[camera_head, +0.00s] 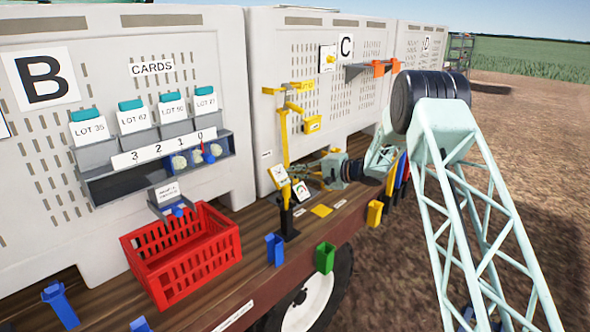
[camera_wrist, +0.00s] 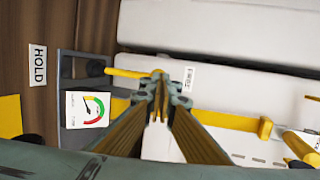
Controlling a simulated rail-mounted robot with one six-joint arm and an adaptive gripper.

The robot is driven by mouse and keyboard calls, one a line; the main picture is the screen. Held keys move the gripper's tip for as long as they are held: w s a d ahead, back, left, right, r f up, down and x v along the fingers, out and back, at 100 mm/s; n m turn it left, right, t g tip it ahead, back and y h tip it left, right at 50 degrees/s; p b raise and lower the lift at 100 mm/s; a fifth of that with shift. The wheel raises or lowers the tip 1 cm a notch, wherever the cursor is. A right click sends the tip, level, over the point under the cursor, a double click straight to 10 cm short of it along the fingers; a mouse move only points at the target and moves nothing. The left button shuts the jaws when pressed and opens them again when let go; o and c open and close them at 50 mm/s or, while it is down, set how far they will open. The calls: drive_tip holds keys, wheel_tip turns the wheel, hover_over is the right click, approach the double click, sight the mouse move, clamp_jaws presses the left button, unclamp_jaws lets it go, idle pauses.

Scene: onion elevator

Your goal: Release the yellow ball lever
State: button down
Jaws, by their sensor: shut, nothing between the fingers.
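My gripper (camera_wrist: 158,84) is shut and empty in the wrist view, its fingertips meeting near the picture's centre. A yellow rod (camera_wrist: 122,73), likely the lever, runs from a dark grey bracket toward the fingertips. Its right end is at or behind the fingertips, so I cannot tell whether they touch, and no ball shows clearly. In the head view my gripper (camera_head: 308,175) reaches left beside the yellow post (camera_head: 285,130), low against the pale crate; the lever is too small to make out there.
A gauge card (camera_wrist: 87,109) and a HOLD label (camera_wrist: 37,65) lie left of the fingers. A yellow bar (camera_wrist: 235,121) crosses on the right. In the head view a red basket (camera_head: 185,255), a blue cup (camera_head: 274,249) and a green cup (camera_head: 325,258) stand along the deck's front.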

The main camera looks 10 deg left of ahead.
drive_tip(key=shift+w+a+r+p, duration=0.15)
drive_tip(key=shift+w+a+p, duration=0.35)
drive_tip(key=shift+p, duration=0.35)
drive_tip(key=shift+w+a+r+p, duration=0.1)
drive_tip(key=shift+w+a+p, duration=0.15)
drive_tip(key=shift+a+p, duration=0.45)
drive_tip(key=shift+w+a+f+p, duration=0.15)
drive_tip(key=shift+w+a+p, duration=0.8)
drive_tip(key=shift+p, duration=0.3)
drive_tip(key=shift+s+a, duration=0.1)
drive_tip(key=s+d+r+p, duration=0.1)
drive_tip(key=s+d+r, duration=0.3)
drive_tip(key=d+r, duration=0.4)
drive_tip(key=d, duration=0.2)
drive_tip(key=shift+s+d, duration=0.15)
drive_tip(key=shift+d, duration=0.15)
